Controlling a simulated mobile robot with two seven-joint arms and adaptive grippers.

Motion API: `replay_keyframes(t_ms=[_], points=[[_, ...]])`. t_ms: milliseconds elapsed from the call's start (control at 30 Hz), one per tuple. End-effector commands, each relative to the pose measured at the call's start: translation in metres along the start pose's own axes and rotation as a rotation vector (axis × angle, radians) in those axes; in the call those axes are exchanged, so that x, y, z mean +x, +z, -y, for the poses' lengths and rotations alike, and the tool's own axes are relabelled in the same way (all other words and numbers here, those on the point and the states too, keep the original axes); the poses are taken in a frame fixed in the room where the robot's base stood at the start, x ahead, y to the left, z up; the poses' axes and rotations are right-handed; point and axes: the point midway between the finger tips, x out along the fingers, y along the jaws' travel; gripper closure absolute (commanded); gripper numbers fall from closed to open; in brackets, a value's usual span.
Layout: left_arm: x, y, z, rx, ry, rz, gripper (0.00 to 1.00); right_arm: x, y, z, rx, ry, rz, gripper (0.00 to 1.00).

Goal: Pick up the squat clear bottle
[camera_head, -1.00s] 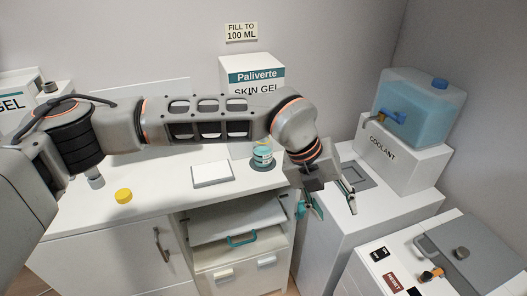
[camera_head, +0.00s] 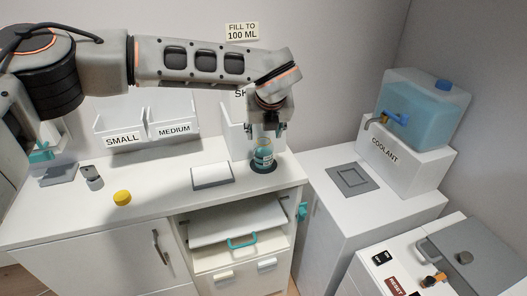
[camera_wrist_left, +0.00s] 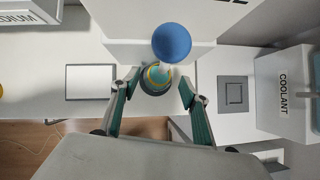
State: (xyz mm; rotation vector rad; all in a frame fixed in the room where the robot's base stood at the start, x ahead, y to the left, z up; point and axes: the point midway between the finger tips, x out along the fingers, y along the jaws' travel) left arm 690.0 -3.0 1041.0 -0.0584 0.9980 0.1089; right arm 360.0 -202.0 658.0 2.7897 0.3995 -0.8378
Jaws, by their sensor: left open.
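The squat clear bottle (camera_head: 263,158) has a teal label band and stands upright on a dark round pad at the counter's right end, in front of the skin gel box. My left gripper (camera_head: 266,131) is open and points down just above it. In the left wrist view the bottle (camera_wrist_left: 156,79) shows from above, with the open fingers of my left gripper (camera_wrist_left: 158,84) on either side of its near edge. I see no contact. My right gripper is in neither view.
A white flat plate (camera_head: 212,175), a yellow cap (camera_head: 122,198) and bins (camera_head: 146,130) are to the left. The coolant tank (camera_head: 422,105) is to the right. A drawer below stands open.

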Motion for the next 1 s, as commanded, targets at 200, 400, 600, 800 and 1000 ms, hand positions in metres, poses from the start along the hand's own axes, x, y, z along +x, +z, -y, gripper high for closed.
replay_keyframes(t_ms=[200,400,600,800,1000], points=[[0.025,0.002,0.0,0.0,0.0,-0.001,0.55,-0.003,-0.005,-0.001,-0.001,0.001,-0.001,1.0],[0.028,0.002,0.0,0.001,-0.001,0.0,0.55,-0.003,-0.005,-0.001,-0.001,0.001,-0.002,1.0],[0.028,0.002,0.0,0.001,-0.001,-0.001,0.89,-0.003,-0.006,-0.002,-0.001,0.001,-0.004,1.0],[0.027,0.002,0.0,0.0,-0.001,0.0,1.0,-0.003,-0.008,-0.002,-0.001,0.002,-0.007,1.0],[0.027,0.003,0.0,0.0,-0.001,0.0,1.0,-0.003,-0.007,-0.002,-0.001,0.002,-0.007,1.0]])
